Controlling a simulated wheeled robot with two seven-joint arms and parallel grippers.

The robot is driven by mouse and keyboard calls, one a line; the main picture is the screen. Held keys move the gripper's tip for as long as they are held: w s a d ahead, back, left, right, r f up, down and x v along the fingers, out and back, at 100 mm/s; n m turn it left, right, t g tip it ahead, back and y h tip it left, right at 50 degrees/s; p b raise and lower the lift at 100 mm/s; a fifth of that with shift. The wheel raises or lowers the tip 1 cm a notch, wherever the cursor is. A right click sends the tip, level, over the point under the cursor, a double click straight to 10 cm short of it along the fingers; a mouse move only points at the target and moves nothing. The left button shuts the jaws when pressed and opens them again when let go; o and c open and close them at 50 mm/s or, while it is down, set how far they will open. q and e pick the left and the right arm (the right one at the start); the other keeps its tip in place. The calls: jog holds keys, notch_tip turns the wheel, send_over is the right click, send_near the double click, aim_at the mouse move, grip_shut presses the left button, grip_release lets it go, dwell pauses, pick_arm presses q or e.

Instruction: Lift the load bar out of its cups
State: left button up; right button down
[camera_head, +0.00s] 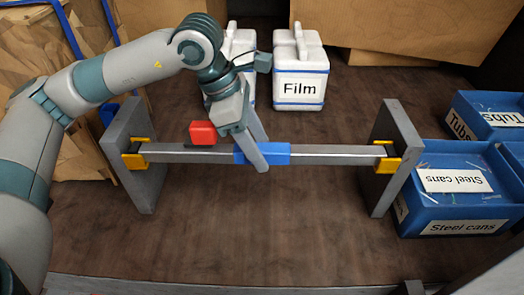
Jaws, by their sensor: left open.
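The load bar (335,155) is a long grey bar with a blue sleeve (277,154) around its middle. Its ends sit in yellow cups (137,155) on the left grey upright (146,188) and in yellow cups (387,158) on the right grey upright (383,192). The bar looks level. My left gripper (262,155) is open at the left part of the blue sleeve, with one finger passing in front of it. I cannot tell whether the fingers touch the sleeve. My right gripper does not show.
A red block (203,132) shows at the bar's left half; its support is unclear. A white Film container (300,75) and another white container (240,45) stand behind. The brown surface before the bar is clear.

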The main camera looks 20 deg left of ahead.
pick_arm(q)
grip_shut()
jog(key=shift+w+r, duration=0.1)
jog(key=shift+r, duration=0.05)
dwell(1.3)
